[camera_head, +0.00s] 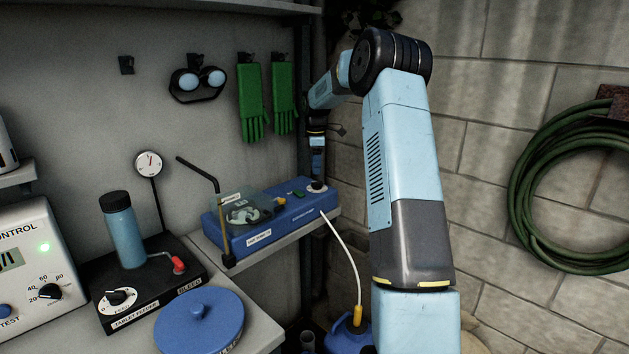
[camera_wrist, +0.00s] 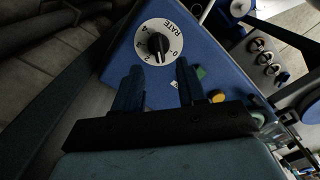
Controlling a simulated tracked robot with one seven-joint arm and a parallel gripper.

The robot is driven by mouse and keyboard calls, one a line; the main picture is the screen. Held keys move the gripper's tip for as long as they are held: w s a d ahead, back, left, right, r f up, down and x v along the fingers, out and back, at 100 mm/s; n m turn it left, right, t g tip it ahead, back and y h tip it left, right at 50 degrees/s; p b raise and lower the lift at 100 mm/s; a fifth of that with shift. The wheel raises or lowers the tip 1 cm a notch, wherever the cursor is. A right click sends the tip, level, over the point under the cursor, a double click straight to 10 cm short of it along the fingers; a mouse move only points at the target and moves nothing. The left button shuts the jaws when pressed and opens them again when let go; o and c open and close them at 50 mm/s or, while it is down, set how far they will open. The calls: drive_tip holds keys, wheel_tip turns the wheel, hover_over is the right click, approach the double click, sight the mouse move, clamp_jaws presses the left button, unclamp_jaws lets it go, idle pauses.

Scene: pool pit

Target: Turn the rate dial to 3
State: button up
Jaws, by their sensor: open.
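The rate dial (camera_wrist: 174,32) is a white disc with a black knob (camera_wrist: 157,44) in the wrist view, on top of a blue box (camera_wrist: 205,58). The printed word RATE and a few numerals show tilted around it. I cannot tell exactly which mark the knob points at. My gripper (camera_wrist: 158,70) is open and empty, its two dark fingers apart, with the knob just beyond the fingertips and roughly between them in the picture. In the head view my gripper (camera_head: 318,170) points down directly over the dial (camera_head: 316,187) at the box's right end. Contact is not visible.
The box carries a yellow button (camera_head: 279,200), a green button (camera_head: 298,194) and a clear cover (camera_head: 245,204). A white hose (camera_head: 345,245) runs down from its front. A tablet feeder (camera_head: 150,295) and a blue lid (camera_head: 200,325) stand left. A block wall (camera_head: 480,190) is right.

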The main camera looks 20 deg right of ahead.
sight(316, 182)
drive_tip(key=shift+f, duration=2.85)
drive_tip(key=shift+c, duration=0.4)
clamp_jaws()
